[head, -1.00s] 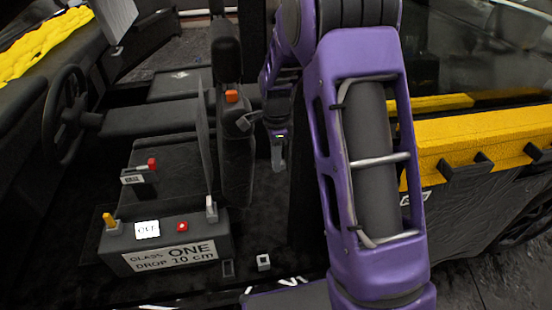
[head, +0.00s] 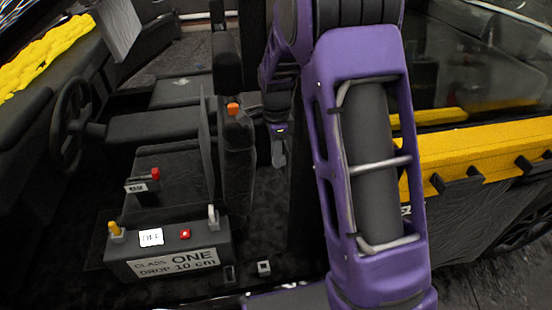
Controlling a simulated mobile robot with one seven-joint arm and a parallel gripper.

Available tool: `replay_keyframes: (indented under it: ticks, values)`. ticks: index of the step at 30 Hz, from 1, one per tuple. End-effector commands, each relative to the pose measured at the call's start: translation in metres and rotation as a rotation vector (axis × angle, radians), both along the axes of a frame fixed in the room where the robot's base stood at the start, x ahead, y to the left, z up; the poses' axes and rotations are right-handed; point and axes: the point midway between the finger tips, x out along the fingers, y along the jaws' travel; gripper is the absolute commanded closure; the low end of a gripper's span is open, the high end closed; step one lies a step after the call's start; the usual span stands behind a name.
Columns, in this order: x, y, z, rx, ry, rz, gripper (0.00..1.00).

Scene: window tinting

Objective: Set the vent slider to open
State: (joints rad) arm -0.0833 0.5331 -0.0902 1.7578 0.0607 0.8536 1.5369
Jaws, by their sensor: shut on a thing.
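My gripper (head: 279,158) is in the middle of the head view, pointing down beside a dark upright seat part (head: 237,160). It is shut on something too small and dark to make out. I cannot tell for sure which part is the vent slider. A dark control box (head: 130,272) stands at lower left. It carries a yellow-knobbed lever (head: 115,230), a small white display (head: 151,237), a red button (head: 185,233) and a pale lever (head: 213,216). Behind it is a red knob (head: 155,174) on a small labelled block (head: 140,187). My gripper is apart from the box.
A steering wheel (head: 70,125) stands at left. An orange piece (head: 233,109) sits on the upright seat part. Small pale sockets (head: 264,268) lie on the dark floor right of the box. A yellow door sill (head: 480,150) is at right. My arm hides the middle right.

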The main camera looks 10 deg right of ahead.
Motion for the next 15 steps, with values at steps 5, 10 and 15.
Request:
replay_keyframes:
  ticks: [5, 10, 15]
  values:
    - [0.0002, -0.0003, 0.0205, 0.000, -0.001, 0.000, 1.00]
    - [0.0009, -0.0003, 0.0207, 0.000, -0.004, 0.000, 1.00]
    - [0.0013, -0.0003, 0.0216, 0.000, -0.006, 0.000, 0.56]
